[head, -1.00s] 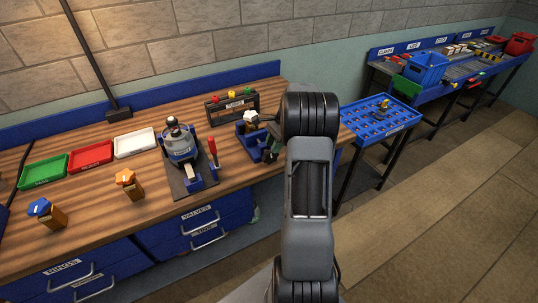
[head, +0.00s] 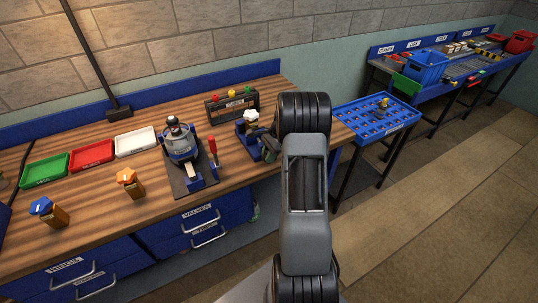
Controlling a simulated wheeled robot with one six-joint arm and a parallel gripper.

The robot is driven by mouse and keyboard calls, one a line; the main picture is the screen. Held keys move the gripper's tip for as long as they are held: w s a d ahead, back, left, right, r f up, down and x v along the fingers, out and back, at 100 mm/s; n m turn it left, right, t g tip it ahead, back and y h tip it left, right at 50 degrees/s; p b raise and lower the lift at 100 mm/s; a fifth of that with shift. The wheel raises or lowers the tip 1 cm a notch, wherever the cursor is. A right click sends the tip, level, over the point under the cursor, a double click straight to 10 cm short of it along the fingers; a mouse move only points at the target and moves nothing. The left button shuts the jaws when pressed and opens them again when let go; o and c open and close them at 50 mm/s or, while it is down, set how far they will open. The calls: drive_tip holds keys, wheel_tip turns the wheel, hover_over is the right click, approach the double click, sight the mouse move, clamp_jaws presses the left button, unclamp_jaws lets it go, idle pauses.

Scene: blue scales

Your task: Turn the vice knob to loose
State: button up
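The small blue vice (head: 241,127) stands near the right end of the wooden workbench. A white, knob-shaped piece (head: 251,116) shows at its top. I cannot tell whether this piece is the vice knob or a part held in the jaws. My gripper (head: 267,147) is a dark grey shape low at the vice's right side, close to it or touching it. My own arm hides most of the gripper and the right side of the vice. The fingertips are not clear, so opening and grip cannot be told.
A rack with red, yellow and green knobs (head: 232,105) stands behind the vice. Green, red and white trays (head: 135,141) lie farther left. A blue slotted table (head: 376,118) stands at right.

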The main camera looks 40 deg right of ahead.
clamp_jaws()
drive_tip(key=h, duration=0.2)
drive_tip(key=shift+a+f+h+b, duration=0.15)
drive_tip(key=shift+h+b, duration=0.25)
drive_tip(key=h+b, duration=0.2)
drive_tip(key=shift+f+g+h, duration=0.3)
drive_tip(key=shift+g, duration=0.1)
drive_tip(key=h+b, duration=0.1)
drive_tip(key=b, duration=0.1)
drive_tip(key=h+b, duration=0.2)
drive_tip(key=b, duration=0.1)
drive_tip(key=shift+a+f+b, duration=0.1)
drive_tip(key=shift+f+b, duration=0.15)
drive_tip(key=shift+b, duration=0.05)
drive_tip(key=h+b, duration=0.1)
drive_tip(key=b, duration=0.2)
drive_tip(key=shift+r, duration=0.15)
drive_tip(key=shift+r+g+h+b, duration=0.1)
drive_tip(key=shift+g+h+b, duration=0.2)
drive_tip(key=shift+h, duration=0.1)
